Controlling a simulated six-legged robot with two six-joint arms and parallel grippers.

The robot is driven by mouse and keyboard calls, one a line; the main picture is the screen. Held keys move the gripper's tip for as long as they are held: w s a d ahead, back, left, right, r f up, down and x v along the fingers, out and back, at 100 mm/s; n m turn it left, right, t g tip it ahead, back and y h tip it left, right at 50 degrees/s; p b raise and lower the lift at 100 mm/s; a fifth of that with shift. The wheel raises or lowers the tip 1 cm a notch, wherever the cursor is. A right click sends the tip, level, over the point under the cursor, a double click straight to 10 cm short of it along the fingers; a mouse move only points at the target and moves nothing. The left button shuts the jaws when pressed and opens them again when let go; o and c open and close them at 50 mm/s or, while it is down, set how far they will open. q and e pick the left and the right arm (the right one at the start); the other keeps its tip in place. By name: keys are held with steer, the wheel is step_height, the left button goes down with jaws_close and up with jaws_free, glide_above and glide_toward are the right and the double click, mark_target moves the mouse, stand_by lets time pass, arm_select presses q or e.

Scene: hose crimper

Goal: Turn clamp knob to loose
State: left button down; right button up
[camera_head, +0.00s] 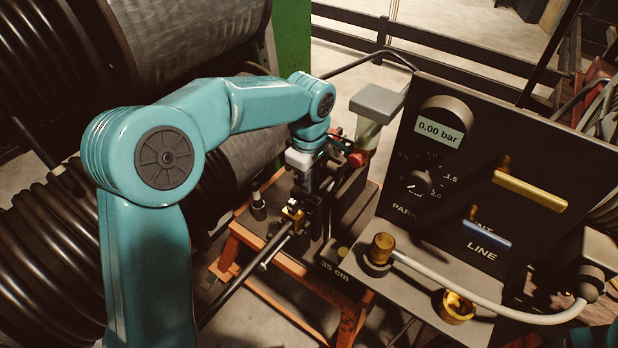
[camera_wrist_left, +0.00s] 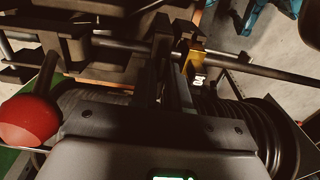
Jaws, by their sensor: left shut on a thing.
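My left gripper (camera_head: 296,202) reaches down onto the clamp on the dark crimper bench, and its fingers are shut. A small brass clamp knob (camera_head: 291,215) shows at its fingertips, beside a dark hose or rod. In the left wrist view the fingers (camera_wrist_left: 180,72) point away from the camera, and the brass piece (camera_wrist_left: 197,64) is just right of their tips. The fingers hide part of the knob, so I cannot read its turn position. My right gripper is not in view.
A control panel (camera_head: 480,165) reading 0.00 bar, with a dial and gold and blue levers, stands at the right. A red ball-ended handle (camera_wrist_left: 28,120) is left in the wrist view. Black hose coils (camera_head: 50,250) crowd the left. An orange stand (camera_head: 285,290) carries the bench.

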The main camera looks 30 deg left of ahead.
arm_select(q)
steer(key=shift+a+r, duration=0.1)
stand_by(0.3)
steer(key=c, duration=1.1)
jaws_free()
step_height(320, 180, up, 16)
steer(key=p, duration=0.3)
steer(key=shift+r, duration=0.15)
